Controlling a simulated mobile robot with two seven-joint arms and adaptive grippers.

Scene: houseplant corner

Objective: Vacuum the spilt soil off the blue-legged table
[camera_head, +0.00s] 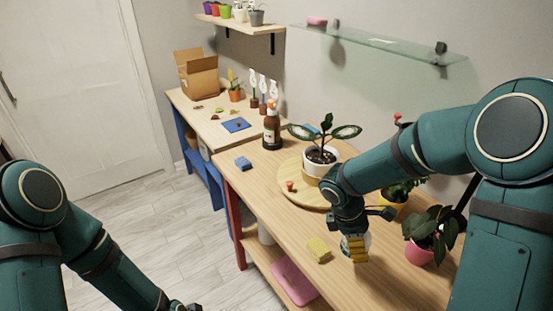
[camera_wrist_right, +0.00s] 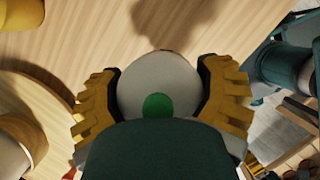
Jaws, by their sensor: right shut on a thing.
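The blue-legged table (camera_head: 205,128) stands at the back left, its blue legs below a pale wooden top. Small dark and coloured bits lie on it, too small to tell which are soil. My right gripper (camera_head: 355,247) is over the nearer red-legged table, pointing down. In the wrist view its yellow fingers (camera_wrist_right: 160,100) press on both sides of a pale grey rounded body with a green button, seemingly the handheld vacuum (camera_wrist_right: 145,78). In the head view the gripper mostly hides it. My left gripper (camera_head: 180,305) is barely visible at the bottom edge, its jaws cut off.
A cardboard box (camera_head: 197,76) stands on the blue-legged table. Floor at left is clear.

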